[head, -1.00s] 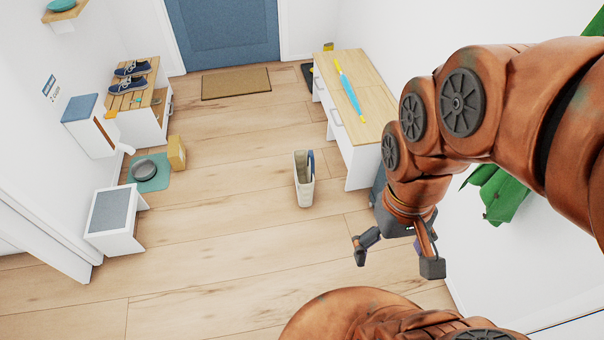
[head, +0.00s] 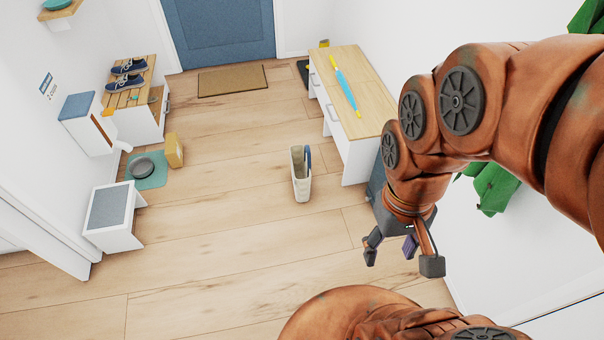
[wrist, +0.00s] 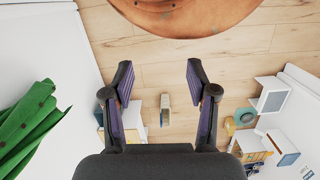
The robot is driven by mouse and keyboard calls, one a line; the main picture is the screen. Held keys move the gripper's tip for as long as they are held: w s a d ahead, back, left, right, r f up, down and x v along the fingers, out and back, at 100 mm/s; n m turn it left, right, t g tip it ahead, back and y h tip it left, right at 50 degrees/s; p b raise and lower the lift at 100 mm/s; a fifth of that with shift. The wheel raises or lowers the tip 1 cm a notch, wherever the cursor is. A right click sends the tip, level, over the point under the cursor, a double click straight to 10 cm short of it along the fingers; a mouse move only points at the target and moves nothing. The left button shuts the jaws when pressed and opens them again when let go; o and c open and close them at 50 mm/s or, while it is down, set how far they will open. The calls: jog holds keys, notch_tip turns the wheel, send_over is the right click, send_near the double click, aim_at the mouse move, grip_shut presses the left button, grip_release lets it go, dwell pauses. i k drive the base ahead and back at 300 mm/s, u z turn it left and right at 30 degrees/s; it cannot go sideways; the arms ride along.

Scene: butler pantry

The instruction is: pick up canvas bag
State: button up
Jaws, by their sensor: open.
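A beige, upright, open-topped thing (head: 301,178) that looks like the canvas bag stands on the floor near the middle of the head view. Something blue shows at its top right edge. It also appears small in the wrist view (wrist: 165,112), between the fingers. I cannot make out handles. My gripper (head: 401,262) hangs to the right of it and nearer my body, apart from it. In the wrist view my gripper (wrist: 159,72) has its fingers spread with nothing between the tips.
A white cabinet with a wooden top (head: 352,85) stands behind and right of the bag. Green cloth (head: 495,187) hangs on the right wall. A white stool (head: 112,215), teal mat (head: 150,181) and shoe bench (head: 133,95) line the left.

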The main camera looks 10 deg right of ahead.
aim_at(300, 155)
jog(key=k, duration=1.2)
jog(key=z, duration=0.7)
jog(key=i, duration=1.6)
jog(key=u, duration=0.9)
jog(key=i, duration=0.7)
jog(key=u, duration=0.7)
